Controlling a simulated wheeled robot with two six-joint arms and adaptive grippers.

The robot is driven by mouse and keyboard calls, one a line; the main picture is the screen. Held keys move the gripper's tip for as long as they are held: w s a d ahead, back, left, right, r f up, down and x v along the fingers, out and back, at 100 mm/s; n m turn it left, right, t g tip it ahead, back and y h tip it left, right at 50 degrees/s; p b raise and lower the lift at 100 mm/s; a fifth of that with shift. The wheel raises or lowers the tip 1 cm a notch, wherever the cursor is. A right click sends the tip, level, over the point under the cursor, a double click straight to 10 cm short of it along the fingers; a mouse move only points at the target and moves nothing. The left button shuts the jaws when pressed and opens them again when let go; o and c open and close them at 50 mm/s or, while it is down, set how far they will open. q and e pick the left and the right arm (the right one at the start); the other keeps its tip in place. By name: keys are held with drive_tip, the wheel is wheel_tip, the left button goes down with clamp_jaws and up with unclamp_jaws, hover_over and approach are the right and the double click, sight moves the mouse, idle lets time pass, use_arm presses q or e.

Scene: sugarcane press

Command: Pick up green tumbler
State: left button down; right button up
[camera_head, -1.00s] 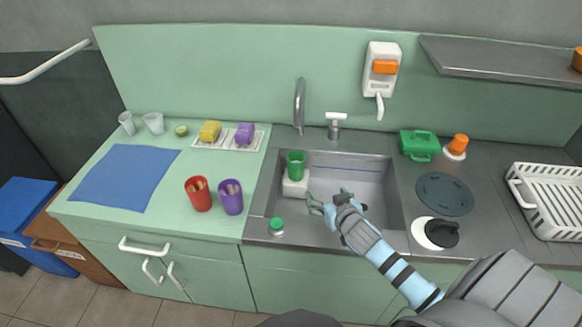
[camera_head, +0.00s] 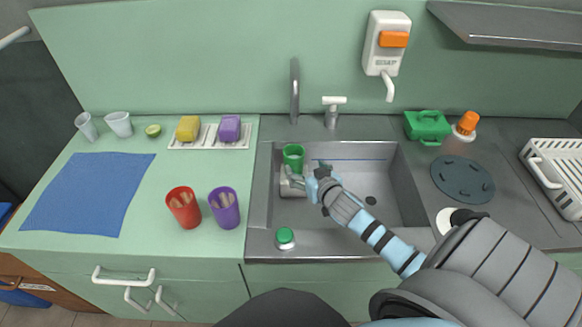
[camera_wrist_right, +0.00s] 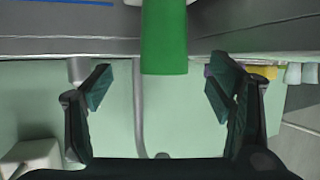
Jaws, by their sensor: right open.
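The green tumbler (camera_head: 293,156) stands upright in the left part of the sink, by a pale block (camera_head: 291,188) that my gripper partly covers. My right gripper (camera_head: 300,179) is over the sink, just in front of the tumbler, with its fingers towards it. In the right wrist view the green tumbler (camera_wrist_right: 164,38) fills the upper middle, ahead of the gap between the open, empty fingers of my right gripper (camera_wrist_right: 160,90). The fingers do not appear to touch it. My left gripper is not in view.
The sink (camera_head: 380,190) has a tall faucet (camera_head: 294,92) behind it. A red cup (camera_head: 183,207) and a purple cup (camera_head: 224,207) stand left of it. A green-topped button (camera_head: 285,237) is on the front rim. A green box (camera_head: 428,127) stands right of the sink.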

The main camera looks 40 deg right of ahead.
sight(298, 167)
drive_tip(key=f+b, duration=0.1)
drive_tip(key=w+f+b, duration=0.1)
drive_tip(key=f, duration=0.1)
drive_tip(key=shift+f, duration=0.2)
drive_tip(key=x, duration=0.2)
drive_tip(key=b+x, duration=0.1)
drive_tip(key=x, duration=0.1)
drive_tip(key=b+x, duration=0.1)
drive_tip(key=x, duration=0.1)
drive_tip(key=shift+w+r, duration=0.2)
drive_tip(key=shift+w, duration=0.3)
drive_tip(key=shift+r, duration=0.1)
drive_tip(key=c, duration=1.4)
drive_tip(key=shift+o, duration=0.2)
